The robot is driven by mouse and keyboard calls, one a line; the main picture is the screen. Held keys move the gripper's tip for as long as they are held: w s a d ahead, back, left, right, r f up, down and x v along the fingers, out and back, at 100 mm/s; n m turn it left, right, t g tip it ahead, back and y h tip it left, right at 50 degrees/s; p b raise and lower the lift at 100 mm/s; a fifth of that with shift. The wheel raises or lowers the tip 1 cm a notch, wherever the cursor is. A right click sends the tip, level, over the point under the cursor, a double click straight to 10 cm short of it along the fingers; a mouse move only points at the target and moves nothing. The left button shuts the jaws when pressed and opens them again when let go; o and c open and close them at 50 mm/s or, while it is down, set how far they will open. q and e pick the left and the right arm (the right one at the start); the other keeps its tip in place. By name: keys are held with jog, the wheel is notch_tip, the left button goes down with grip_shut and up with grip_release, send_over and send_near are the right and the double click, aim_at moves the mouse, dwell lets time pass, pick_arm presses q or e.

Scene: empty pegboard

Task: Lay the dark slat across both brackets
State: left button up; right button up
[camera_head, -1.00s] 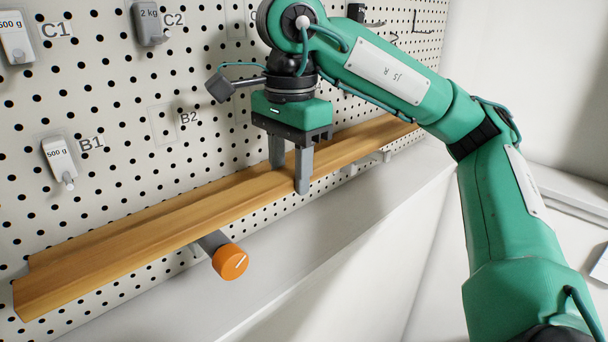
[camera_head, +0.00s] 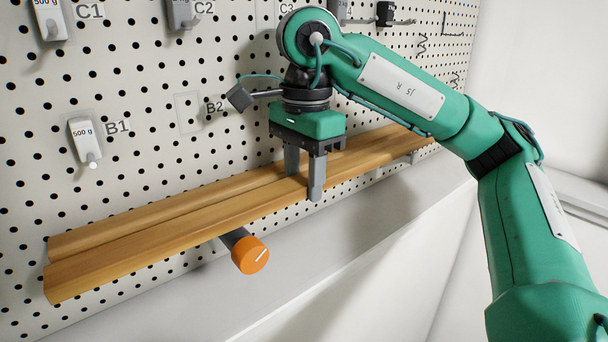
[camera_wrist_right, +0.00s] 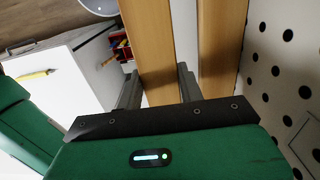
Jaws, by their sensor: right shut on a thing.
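Two long brown wooden slats lie side by side along the pegboard; their shades look alike. My right gripper (camera_head: 304,177) is shut on the front slat (camera_head: 150,257), one finger on each side. The rear slat (camera_head: 110,228) is behind it, nearer the board. In the wrist view the held slat (camera_wrist_right: 151,45) shows between the fingers (camera_wrist_right: 158,88), with the rear slat (camera_wrist_right: 219,50) to its right. A grey bracket with an orange end cap (camera_head: 250,255) sticks out below the held slat; contact is unclear. The right bracket (camera_head: 412,157) is mostly hidden. My left gripper is out of view.
The white pegboard (camera_head: 150,170) rises behind the slats. A 500 g weight (camera_head: 85,142) hangs at B1, with more weights and hooks along the top. A pale ledge (camera_head: 400,215) lies below. The space in front of the orange cap is clear.

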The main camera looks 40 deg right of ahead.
jog(key=shift+f, duration=0.2)
jog(key=o, duration=1.3)
notch_tip(320, 180, up, 14)
jog(key=p, duration=0.1)
jog(key=shift+d+p, duration=0.15)
jog(key=shift+p, duration=0.2)
jog(key=shift+f, duration=0.1)
